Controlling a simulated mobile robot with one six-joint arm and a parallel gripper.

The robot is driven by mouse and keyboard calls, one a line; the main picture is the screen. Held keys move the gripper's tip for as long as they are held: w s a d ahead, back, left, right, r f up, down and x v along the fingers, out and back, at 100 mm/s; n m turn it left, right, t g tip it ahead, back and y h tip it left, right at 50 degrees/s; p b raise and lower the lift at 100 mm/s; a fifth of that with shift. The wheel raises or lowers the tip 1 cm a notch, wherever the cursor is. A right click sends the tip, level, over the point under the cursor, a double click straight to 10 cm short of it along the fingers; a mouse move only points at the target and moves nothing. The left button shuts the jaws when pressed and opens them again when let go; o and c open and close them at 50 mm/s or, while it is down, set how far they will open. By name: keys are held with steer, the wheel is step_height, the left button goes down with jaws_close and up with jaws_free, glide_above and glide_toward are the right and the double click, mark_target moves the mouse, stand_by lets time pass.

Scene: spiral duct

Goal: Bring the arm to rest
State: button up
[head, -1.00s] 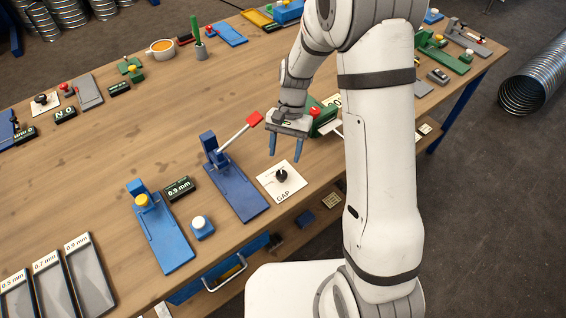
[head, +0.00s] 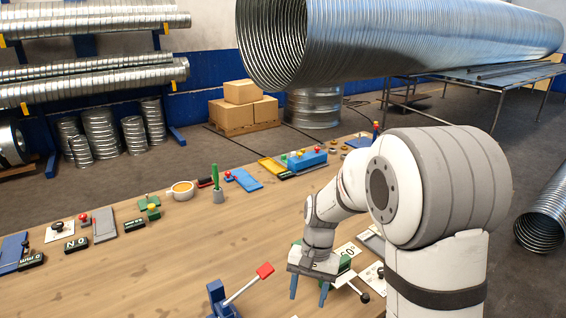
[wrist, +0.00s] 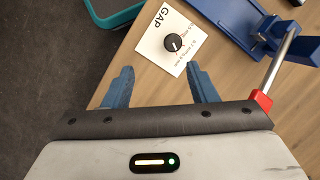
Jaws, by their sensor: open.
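My gripper (head: 309,290) hangs over the wooden workbench (head: 140,285) near its front side, with its two blue fingers apart and nothing between them. In the wrist view my gripper (wrist: 163,88) shows the fingers wide open. Beyond the fingertips there lies a white GAP card with a black knob (wrist: 174,43). A blue lever device (head: 222,300) with a red-tipped handle (head: 265,270) stands left of my gripper; its red tip (wrist: 261,102) shows close beside the gripper body in the wrist view. No contact is visible.
A big spiral duct (head: 400,45) lies behind. The bench's middle is clear.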

steer(key=s+d+r+n+t, duration=0.1)
steer(key=s+d+r+t, duration=0.2)
steer(key=s+r, duration=0.3)
steer(key=s+d+r+n+t+h, duration=0.1)
steer(key=s+d+r+n+t, duration=0.1)
steer(key=s+d+r, duration=0.4)
steer(key=shift+s+r+t, duration=0.3)
steer(key=shift+s+t, duration=0.3)
steer(key=shift+s, duration=0.9)
